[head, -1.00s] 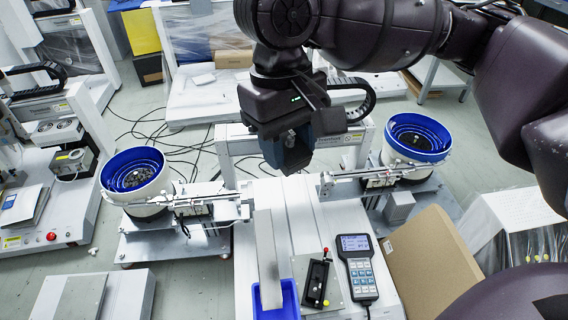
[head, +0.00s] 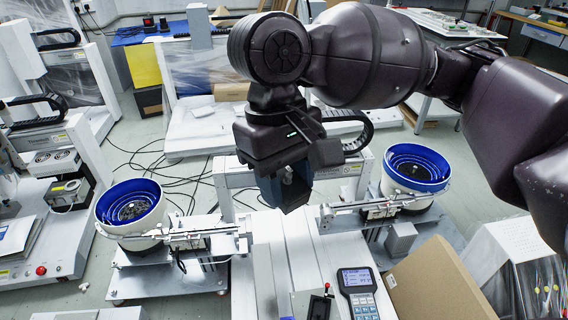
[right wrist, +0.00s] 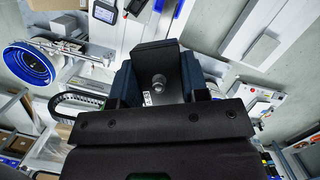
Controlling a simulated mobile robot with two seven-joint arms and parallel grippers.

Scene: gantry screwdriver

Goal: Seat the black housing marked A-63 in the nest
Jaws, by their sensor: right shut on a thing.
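My right gripper (head: 286,188) hangs above the white gantry bed in the head view, pointing down. In the right wrist view its dark blue fingers (right wrist: 157,78) are shut on the black housing (right wrist: 150,56). The housing has a round metal stud and a small white label, partly legible as 63. In the head view the fingers mostly hide it. The black nest (head: 319,308) with a red-knobbed lever is at the bottom edge, partly cut off, below and apart from the gripper. My left gripper is not in view.
A handheld pendant (head: 358,291) lies right of the nest, beside a cardboard box (head: 440,282). Blue bowl feeders stand left (head: 130,207) and right (head: 416,168), their rails reaching toward the bed. The gantry crossbeam (head: 235,177) is behind the gripper.

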